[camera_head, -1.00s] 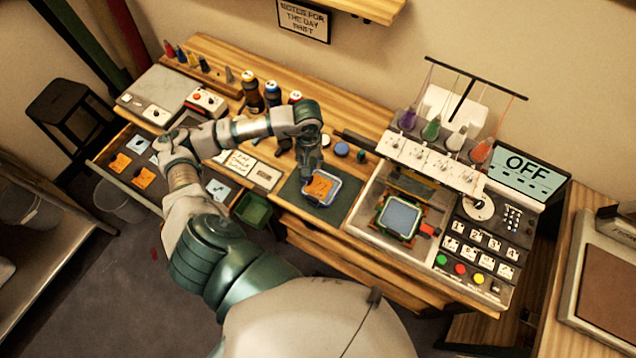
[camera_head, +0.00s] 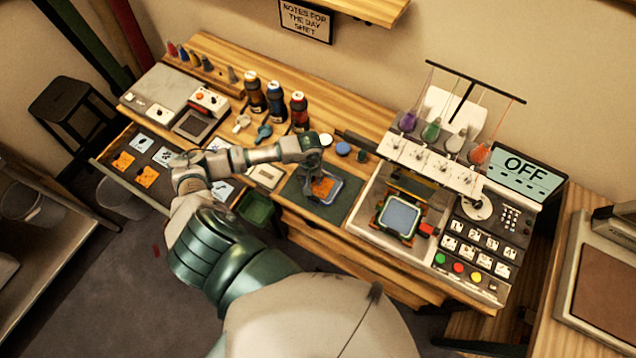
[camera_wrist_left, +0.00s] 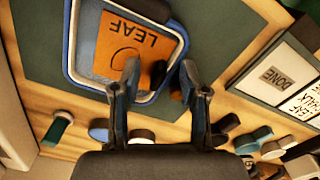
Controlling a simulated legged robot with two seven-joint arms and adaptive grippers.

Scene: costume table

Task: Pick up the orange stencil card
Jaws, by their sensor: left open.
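An orange card (camera_wrist_left: 135,45) marked LEAF lies in a shallow tray with a blue rim (camera_wrist_left: 72,60), on a dark green mat. In the head view the orange card (camera_head: 324,186) sits in the same tray (camera_head: 341,187), partly hidden by my left gripper (camera_head: 310,188). In the wrist view my left gripper (camera_wrist_left: 159,76) is open, its fingertips over the card's near edge and the tray rim. Nothing is held between the fingers. I cannot tell whether they touch the card. My right gripper is out of view.
More orange cards (camera_head: 147,177) and pale cards lie in the open drawer at left. Several bottles (camera_head: 275,100) stand behind my forearm. A machine with a hooped frame (camera_head: 399,216) is to the right. The green mat (camera_head: 352,203) has bare room around the tray.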

